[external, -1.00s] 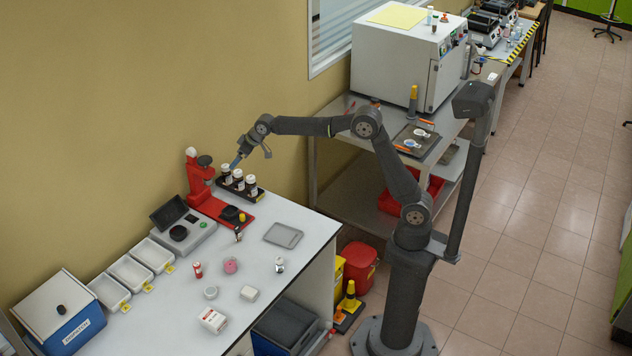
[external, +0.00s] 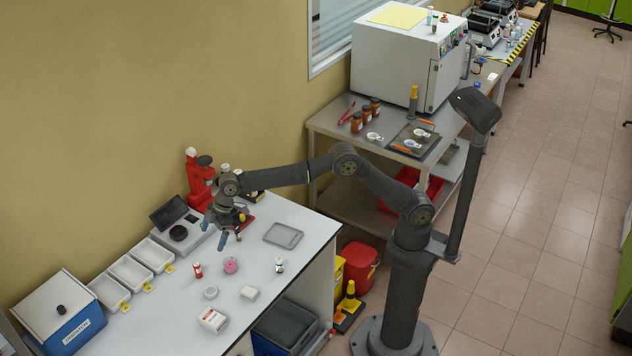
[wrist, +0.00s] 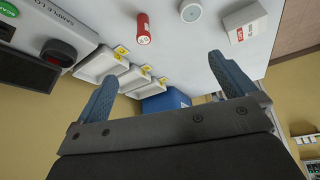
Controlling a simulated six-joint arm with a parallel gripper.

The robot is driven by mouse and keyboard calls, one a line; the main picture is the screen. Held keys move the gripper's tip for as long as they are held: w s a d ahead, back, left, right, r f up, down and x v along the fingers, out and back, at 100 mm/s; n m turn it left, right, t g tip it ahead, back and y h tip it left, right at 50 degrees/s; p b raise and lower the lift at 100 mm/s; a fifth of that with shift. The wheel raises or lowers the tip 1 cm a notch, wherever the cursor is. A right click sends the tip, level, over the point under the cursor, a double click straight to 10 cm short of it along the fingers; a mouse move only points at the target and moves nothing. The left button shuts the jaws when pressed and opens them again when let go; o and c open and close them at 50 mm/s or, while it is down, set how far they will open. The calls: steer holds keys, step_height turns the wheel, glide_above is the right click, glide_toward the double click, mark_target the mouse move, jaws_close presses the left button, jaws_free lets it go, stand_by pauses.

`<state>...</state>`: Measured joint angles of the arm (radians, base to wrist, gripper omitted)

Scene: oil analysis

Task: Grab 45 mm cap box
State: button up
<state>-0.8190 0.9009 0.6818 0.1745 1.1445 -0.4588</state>
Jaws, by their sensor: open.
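A white carton with red print (external: 213,320) sits near the front edge of the white bench; it looks like the cap box, though its print is too small to read. In the wrist view the carton (wrist: 245,22) is at the upper right, beyond the right finger. My gripper (external: 231,240) is open and empty above the bench, behind the carton and well apart from it. The wrist view shows both blue fingers of my gripper (wrist: 162,75) spread with nothing between them.
White trays (external: 130,272) and a blue box (external: 72,322) line the left. A red stand (external: 199,180) is behind.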

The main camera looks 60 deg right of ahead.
steer(key=s+a+f+n+g, duration=0.2)
steer(key=s+a+n, duration=0.2)
steer(key=s+a, duration=0.8)
glide_toward(216, 315)
steer(key=f, duration=0.3)
steer(key=w+a+f, duration=0.1)
steer(key=f, duration=0.1)
steer(key=shift+f, duration=0.15)
steer(key=shift+x, duration=2.95)
steer(key=c, duration=1)
